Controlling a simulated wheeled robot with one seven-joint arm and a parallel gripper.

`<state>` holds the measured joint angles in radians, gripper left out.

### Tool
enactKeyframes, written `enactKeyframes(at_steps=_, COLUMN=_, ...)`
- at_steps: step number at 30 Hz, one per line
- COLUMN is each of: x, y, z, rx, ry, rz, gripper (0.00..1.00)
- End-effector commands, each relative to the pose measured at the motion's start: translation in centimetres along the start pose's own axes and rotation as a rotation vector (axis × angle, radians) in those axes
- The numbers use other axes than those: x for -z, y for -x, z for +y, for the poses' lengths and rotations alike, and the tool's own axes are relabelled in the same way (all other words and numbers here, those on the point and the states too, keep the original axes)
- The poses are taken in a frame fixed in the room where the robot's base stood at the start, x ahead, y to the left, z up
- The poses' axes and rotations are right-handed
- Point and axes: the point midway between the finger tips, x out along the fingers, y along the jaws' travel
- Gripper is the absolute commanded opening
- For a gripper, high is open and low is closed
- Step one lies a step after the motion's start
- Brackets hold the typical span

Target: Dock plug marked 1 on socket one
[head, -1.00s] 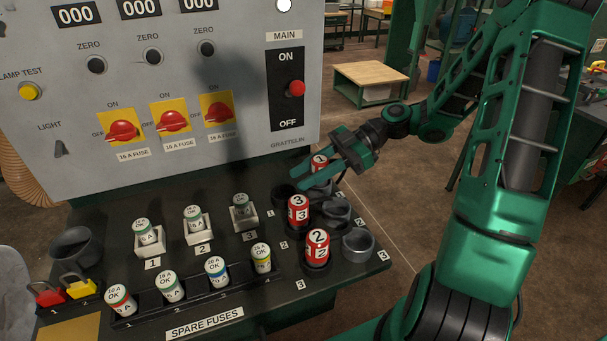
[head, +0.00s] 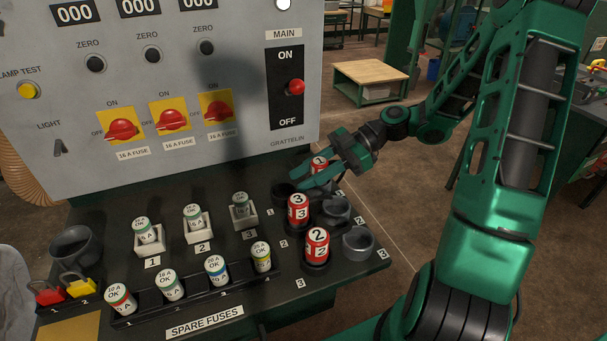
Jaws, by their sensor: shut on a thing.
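The red plug marked 1 (head: 319,161), with a white top, is at the far right of the panel's desk. My gripper (head: 319,175) is shut on it, reaching in from the right. A green finger hides much of the plug and its lower end. Socket one is mostly hidden behind the gripper and plug, so I cannot tell whether the plug is seated or just above it. The red plug marked 3 (head: 298,211) and the red plug marked 2 (head: 317,246) stand upright in the left column of holders. An empty dark holder (head: 284,194) lies left of my gripper.
Two empty grey sockets, number 2 (head: 336,209) and number 3 (head: 358,243), stand right of the standing plugs. Spare fuses (head: 217,270) fill the front left. The upright panel (head: 230,140) with the red main switch (head: 296,87) rises behind.

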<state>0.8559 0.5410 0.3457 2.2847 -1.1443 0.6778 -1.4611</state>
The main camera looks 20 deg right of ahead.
Motion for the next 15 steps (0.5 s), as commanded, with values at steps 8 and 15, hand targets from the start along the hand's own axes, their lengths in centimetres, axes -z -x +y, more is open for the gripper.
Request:
enactKeyframes(at_steps=8, x=-0.24, y=-0.12, z=0.00, rx=0.000, ry=0.000, rz=0.000, gripper=0.39)
enactKeyframes(at_steps=15, x=-0.25, y=-0.07, z=0.01, rx=0.000, ry=0.000, rz=0.000, gripper=0.39)
